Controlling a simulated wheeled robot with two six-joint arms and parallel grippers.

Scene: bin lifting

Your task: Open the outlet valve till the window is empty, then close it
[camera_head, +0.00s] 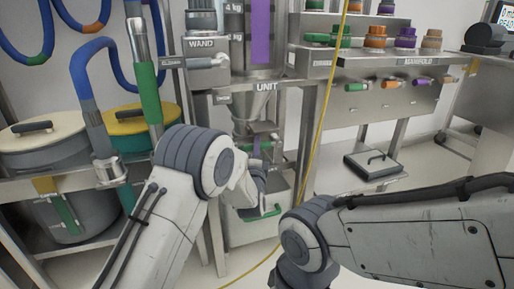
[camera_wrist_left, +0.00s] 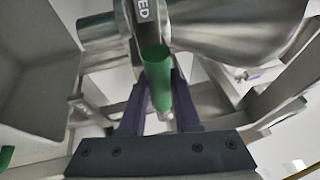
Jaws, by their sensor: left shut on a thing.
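The unit (camera_head: 266,86) stands at the centre of the head view. Its tall window (camera_head: 261,32) shows purple in the visible part; the top is cut off by the frame. A steel funnel (camera_head: 262,104) narrows below it to the outlet. My left gripper (camera_wrist_left: 160,98) is shut on a green handle (camera_wrist_left: 157,68), with one dark finger on each side. In the head view my left wrist mostly hides this grip. A small purple patch (camera_head: 257,145) shows below the funnel; I cannot tell what it is. My right forearm crosses the lower right, with its gripper out of frame.
A manifold (camera_head: 415,62) with coloured caps and knobs is at the right. A wand holder (camera_head: 205,62) is left of the unit. Lidded bins (camera_head: 45,137) stand on the left shelf. A yellow hose (camera_head: 316,140) hangs just right of the unit. A low box with a green handle (camera_head: 262,213) is below.

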